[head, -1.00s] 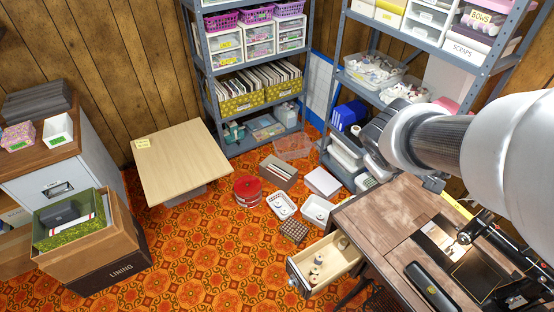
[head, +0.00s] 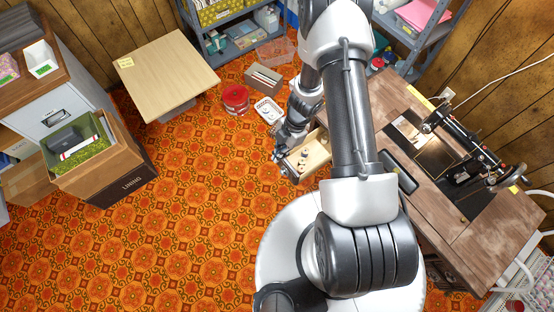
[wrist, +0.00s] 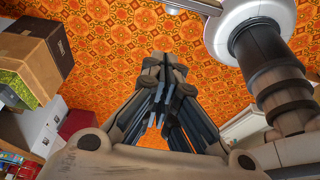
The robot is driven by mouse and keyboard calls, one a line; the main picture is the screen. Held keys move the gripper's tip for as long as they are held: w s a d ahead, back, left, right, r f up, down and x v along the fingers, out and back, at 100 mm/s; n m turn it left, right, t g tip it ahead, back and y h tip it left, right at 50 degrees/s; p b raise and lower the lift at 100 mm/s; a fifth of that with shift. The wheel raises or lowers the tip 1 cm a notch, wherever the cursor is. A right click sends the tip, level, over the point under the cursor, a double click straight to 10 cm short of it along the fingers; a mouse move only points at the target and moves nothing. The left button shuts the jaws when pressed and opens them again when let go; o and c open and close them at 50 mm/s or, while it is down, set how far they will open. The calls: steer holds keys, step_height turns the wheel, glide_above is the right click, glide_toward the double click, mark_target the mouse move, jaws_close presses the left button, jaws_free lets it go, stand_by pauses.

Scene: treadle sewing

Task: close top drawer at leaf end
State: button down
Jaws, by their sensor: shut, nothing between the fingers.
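The top drawer (head: 308,158) at the leaf end of the wooden sewing table (head: 450,228) stands pulled out in the head view. It is a pale wooden box with several small spools inside. My arm hides where it meets the table. My gripper (head: 280,156) is by the drawer's outer left end, and its fingers partly cover the drawer front. I cannot tell whether they touch it. The wrist view shows my gripper (wrist: 164,60) with its fingers together and empty; I cannot make out the drawer there.
The black sewing machine (head: 462,140) stands on the table's right part. A red round tin (head: 235,99), a white basket (head: 268,110) and a brown box (head: 263,78) lie on the floor beyond the drawer. The patterned carpet (head: 170,215) left of the drawer is clear.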

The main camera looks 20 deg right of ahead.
steer(key=b, duration=0.5)
glide_above(282, 163)
steer(key=s+a, duration=0.4)
steer(key=a, duration=0.1)
step_height(282, 163, down, 9)
steer(key=shift+w+d+f, duration=0.1)
steer(key=shift+w+d, duration=0.1)
steer(key=shift+d, duration=0.45)
steer(key=shift+w+d+f, duration=0.1)
steer(key=shift+w+d, duration=0.1)
steer(key=shift+d, duration=0.4)
steer(key=shift+w+d, duration=0.2)
steer(key=shift+d, duration=0.45)
